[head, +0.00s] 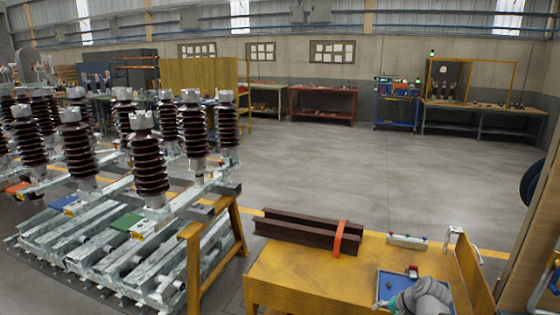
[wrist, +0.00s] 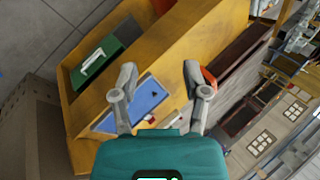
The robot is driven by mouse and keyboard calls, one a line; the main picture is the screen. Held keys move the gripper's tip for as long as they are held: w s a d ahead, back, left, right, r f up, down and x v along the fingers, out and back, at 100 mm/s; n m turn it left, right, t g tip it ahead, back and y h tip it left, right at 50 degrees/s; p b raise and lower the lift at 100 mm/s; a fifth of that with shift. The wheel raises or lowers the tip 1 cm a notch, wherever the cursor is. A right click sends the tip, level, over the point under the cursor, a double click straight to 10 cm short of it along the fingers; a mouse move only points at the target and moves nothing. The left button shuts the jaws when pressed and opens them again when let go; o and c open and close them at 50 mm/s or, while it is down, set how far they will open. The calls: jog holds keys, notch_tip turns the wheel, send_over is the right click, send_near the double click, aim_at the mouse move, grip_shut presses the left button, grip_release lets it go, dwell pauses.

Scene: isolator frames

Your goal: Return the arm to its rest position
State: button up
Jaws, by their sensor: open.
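My gripper shows in the wrist view (wrist: 160,72) with its two grey fingers spread apart and nothing between them. Its teal body fills the bottom of that view. In the head view, a grey rounded part of my arm is at the bottom right, over the near end of the yellow workbench (head: 310,272). It covers part of a blue tray or mat (head: 385,290) on the bench.
On the bench lie dark brown steel beams (head: 300,228) with an orange strap (head: 339,238), and a pale bar with coloured knobs (head: 407,241). A green tray (wrist: 97,58) shows in the wrist view. Brown insulators (head: 150,165) on frames stand left. The floor (head: 330,170) behind is clear.

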jog(key=s+a+n+g+h+p, duration=0.2)
jog(key=s+a+n+g+h, duration=0.2)
jog(key=a+n, duration=0.5)
jog(key=shift+s+a+f+g, duration=0.4)
jog(key=shift+a+g, duration=0.1)
jog(key=shift+a, duration=1.25)
jog(key=shift+d, duration=0.1)
